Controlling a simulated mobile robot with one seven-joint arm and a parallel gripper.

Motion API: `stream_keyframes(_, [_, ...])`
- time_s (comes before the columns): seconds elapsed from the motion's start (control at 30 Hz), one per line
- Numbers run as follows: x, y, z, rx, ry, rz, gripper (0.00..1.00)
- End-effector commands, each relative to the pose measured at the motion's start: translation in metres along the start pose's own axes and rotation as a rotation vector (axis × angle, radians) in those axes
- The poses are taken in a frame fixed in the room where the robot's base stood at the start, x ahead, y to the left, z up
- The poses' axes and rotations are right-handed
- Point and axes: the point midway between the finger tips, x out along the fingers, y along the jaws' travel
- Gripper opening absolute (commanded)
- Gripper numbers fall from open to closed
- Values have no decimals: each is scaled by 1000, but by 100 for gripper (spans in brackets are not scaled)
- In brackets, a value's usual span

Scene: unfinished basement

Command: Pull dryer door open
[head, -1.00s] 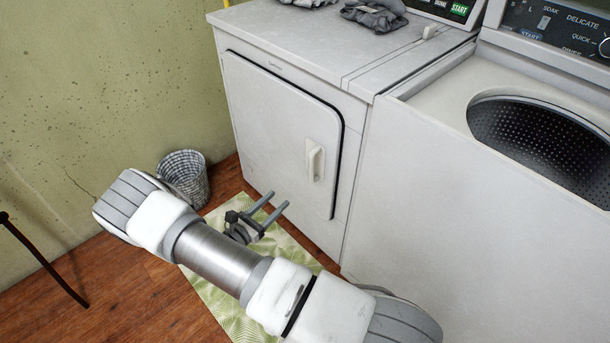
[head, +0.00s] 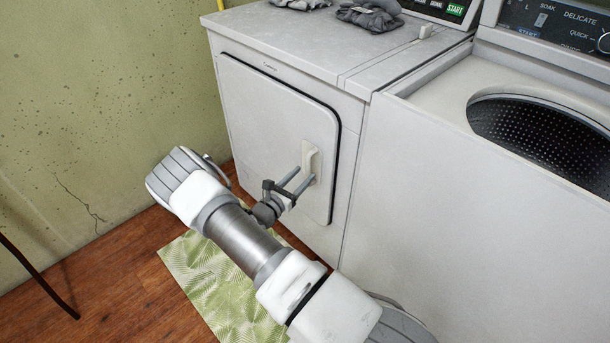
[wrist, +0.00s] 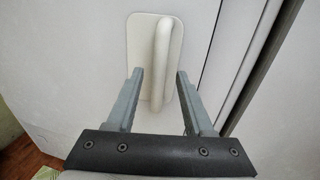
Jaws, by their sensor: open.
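The dryer door (head: 265,120) is a white panel on the front of the white dryer (head: 290,40), and it sits closed. Its pale upright handle (head: 311,160) is on the right part of the door. My gripper (head: 306,179) is open at the handle's lower part. In the wrist view, my gripper's two grey fingers (wrist: 158,74) point at the door, one on each side of the handle (wrist: 161,60). A gap shows between the handle and each finger. Whether the fingertips touch the door cannot be told.
A washer (head: 450,200) with an open round drum stands right of the dryer. Grey cloths (head: 369,15) lie on the dryer top. A green patterned mat (head: 215,285) covers the floor in front.

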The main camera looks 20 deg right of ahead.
Motion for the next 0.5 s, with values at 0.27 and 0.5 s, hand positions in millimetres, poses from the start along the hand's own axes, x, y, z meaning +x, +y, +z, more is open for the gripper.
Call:
stream_keyframes(0.27, [21,0,0,1,-1,1,52])
stream_keyframes(0.5, [22,1,1,1,-1,1,52])
